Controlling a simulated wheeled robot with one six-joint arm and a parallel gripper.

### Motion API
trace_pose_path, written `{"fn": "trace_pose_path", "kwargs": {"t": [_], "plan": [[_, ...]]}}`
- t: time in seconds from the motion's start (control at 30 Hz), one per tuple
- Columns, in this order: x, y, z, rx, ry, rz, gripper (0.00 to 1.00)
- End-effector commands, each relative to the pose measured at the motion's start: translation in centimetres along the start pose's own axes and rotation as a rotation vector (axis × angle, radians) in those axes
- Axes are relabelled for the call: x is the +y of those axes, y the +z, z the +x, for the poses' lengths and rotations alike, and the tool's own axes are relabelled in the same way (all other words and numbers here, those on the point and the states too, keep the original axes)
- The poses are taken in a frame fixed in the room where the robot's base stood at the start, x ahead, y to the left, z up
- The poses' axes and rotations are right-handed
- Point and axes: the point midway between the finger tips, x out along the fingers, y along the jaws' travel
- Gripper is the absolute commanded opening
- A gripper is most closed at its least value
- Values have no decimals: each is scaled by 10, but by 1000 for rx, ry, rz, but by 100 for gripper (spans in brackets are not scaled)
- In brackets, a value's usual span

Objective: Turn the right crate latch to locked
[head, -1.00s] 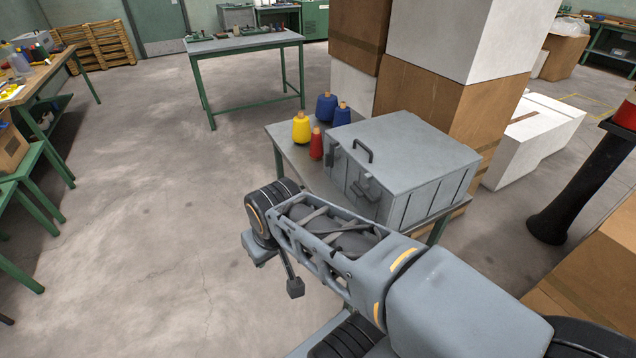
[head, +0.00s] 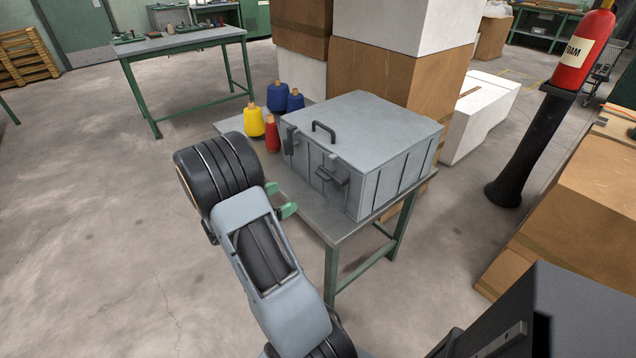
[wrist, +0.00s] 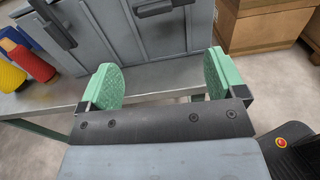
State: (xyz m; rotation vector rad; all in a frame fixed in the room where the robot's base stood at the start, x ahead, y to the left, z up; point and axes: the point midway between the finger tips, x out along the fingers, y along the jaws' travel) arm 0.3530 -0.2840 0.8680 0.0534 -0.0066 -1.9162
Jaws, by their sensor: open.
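The grey crate (head: 375,130) sits closed on a small metal table, with a dark handle on its lid. The right crate latch (head: 333,176) is a dark bar on the front face, lying roughly crosswise. It also shows at the top edge of the wrist view (wrist: 160,7), partly cut off. The left latch (head: 290,140) is a dark bar standing roughly upright; it also shows in the wrist view (wrist: 52,22). My gripper (head: 279,199) is open and empty, in front of the crate and apart from it. Its green fingertips (wrist: 161,79) straddle the table's front edge in the wrist view, below the right latch.
The small table (head: 345,222) has a bare front strip. Yellow (head: 254,121), red (head: 272,135) and blue (head: 278,97) thread cones stand left of the crate. Cardboard boxes (head: 385,80) are stacked behind. A fire extinguisher (head: 583,50) stands on a black post at right. Floor at left is clear.

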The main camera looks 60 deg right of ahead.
Motion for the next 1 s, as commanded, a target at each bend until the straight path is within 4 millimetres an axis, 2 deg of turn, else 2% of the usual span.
{"fn": "trace_pose_path", "kwargs": {"t": [0.17,0.5,0.7,1.0], "plan": [[6,-5,18,-36,21,-33,89],[7,-3,82,-35,20,-32,89],[8,-2,114,-34,21,-32,89],[9,-1,138,-33,24,-32,89]]}}
